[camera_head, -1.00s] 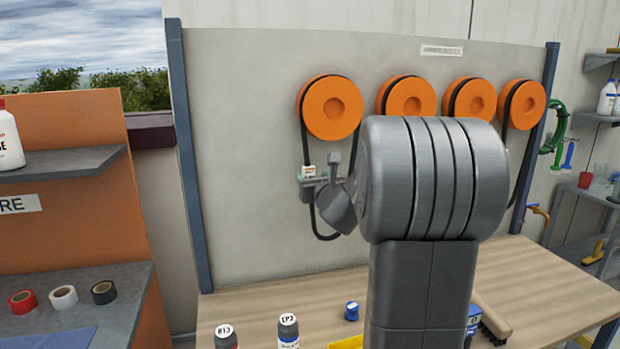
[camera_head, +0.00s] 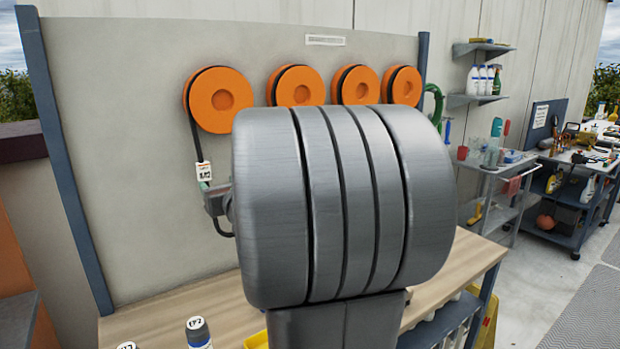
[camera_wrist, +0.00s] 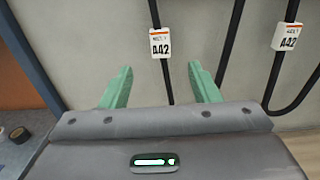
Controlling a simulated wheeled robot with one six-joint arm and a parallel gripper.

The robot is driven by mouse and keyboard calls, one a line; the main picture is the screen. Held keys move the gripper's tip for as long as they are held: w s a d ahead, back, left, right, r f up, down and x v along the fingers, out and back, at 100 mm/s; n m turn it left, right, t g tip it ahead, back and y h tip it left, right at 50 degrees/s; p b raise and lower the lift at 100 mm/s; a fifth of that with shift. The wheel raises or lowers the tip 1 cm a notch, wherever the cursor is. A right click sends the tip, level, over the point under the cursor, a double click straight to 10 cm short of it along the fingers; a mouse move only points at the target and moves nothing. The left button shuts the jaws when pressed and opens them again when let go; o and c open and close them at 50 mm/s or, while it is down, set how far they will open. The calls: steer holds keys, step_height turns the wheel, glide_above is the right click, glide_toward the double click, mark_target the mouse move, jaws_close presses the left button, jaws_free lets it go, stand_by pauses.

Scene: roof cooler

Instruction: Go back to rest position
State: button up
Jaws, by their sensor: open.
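My gripper (camera_wrist: 161,86) is open in the wrist view, its two green fingers spread apart with nothing between their tips. A black belt with a white and orange A42 tag (camera_wrist: 160,43) hangs against the grey panel beyond the fingers, lined up with the gap. A second tagged belt (camera_wrist: 287,37) hangs to the right. In the head view, my gripper (camera_head: 206,186) shows only in part, at a white tag (camera_head: 203,171) below the leftmost orange reel (camera_head: 219,99). My large grey arm joint hides most of the wrist and part of the panel.
Several orange reels hang on the panel (camera_head: 120,180) above a wooden bench (camera_head: 165,312). Bottles with labelled caps (camera_head: 198,333) stand at its front left. A cart (camera_head: 497,185) and a cluttered table (camera_head: 575,190) stand right. Open floor (camera_head: 560,285) lies right of the bench.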

mark_target(205, 169)
steer(key=shift+w+a, duration=0.1)
steer(key=p+x, duration=0.2)
steer(key=x, duration=1.1)
steer(key=shift+w+a+r+p, duration=0.1)
steer(key=shift+w+a+p, duration=0.2)
steer(key=shift+p, duration=0.1)
steer(key=shift+d+r, duration=0.1)
steer(key=shift+s, duration=0.1)
